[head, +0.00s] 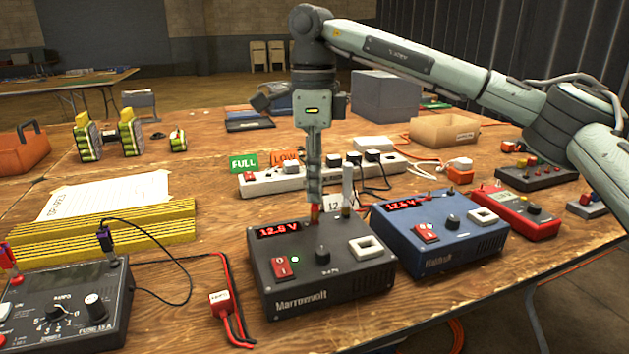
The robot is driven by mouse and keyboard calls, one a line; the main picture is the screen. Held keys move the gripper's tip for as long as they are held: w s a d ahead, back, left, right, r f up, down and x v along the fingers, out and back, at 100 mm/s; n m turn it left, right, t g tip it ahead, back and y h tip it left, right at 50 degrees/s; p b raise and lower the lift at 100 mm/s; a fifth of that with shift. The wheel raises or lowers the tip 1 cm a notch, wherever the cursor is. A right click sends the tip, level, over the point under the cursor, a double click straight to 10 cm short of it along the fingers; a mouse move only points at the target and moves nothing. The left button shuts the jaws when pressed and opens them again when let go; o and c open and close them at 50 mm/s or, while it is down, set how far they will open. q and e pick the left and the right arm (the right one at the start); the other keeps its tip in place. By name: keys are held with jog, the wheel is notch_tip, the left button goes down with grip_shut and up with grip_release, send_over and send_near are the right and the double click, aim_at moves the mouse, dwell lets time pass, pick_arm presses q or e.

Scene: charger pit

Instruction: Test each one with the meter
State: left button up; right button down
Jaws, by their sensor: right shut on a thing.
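My right gripper (314,200) points straight down over the back of the black Marrowvolt charger (325,285). It is shut on a small red-orange piece (315,214) at the charger's top; whether that is a plug or a probe tip is unclear. A red charger (515,212) is further right. The dark box with a dial (60,305) at lower left looks like the meter, cut by the frame edge. My left gripper is out of view.
Green FULL (243,162) and orange LOW (285,158) signs stand behind a white power strip (270,181). A red connector (224,303) with cable lies left of the black charger. Yellow ribbed strips (120,236) and paper (105,197) lie at left. Several battery packs (132,130) stand behind.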

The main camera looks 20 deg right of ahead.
jog(key=shift+f, duration=0.1)
jog(key=c, duration=1.5)
grip_release()
jog(key=shift+o, duration=0.2)
jog(key=o, duration=0.3)
jog(key=shift+r+p, duration=2.95)
jog(key=shift+r, duration=0.85)
